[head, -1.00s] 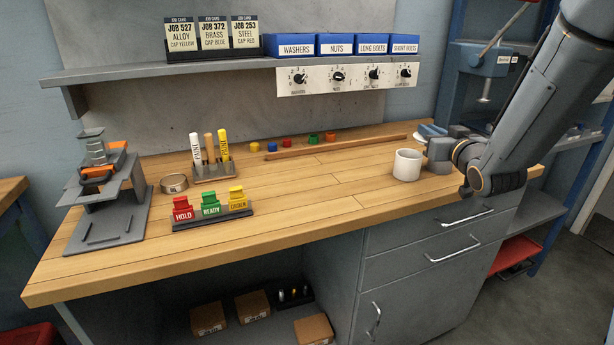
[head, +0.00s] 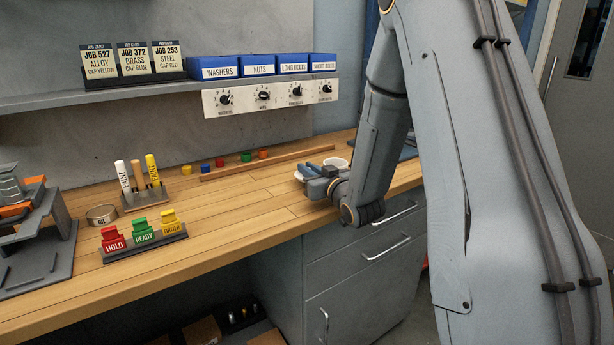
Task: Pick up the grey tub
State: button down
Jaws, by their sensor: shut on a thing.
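The grey tub (head: 299,177) is a small pale vessel, mostly covered by my gripper; only part of its rim and side shows. My gripper (head: 318,170), with blue-grey fingers, is shut on it near the bench's front edge. I cannot tell whether the tub clears the bench top. My wrist and forearm come in from the right and cover the area behind.
A white mug (head: 337,162) stands just behind my gripper, partly hidden by it. A wooden strip (head: 270,163) and several coloured caps lie farther back. A sign holder (head: 145,245) and marker stand (head: 143,197) are left. Bench top between is clear.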

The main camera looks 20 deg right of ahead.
jog(key=shift+f, duration=0.95)
jog(key=shift+f, duration=0.2)
jog(key=c, duration=1.8)
grip_release()
jog(key=shift+r, duration=0.1)
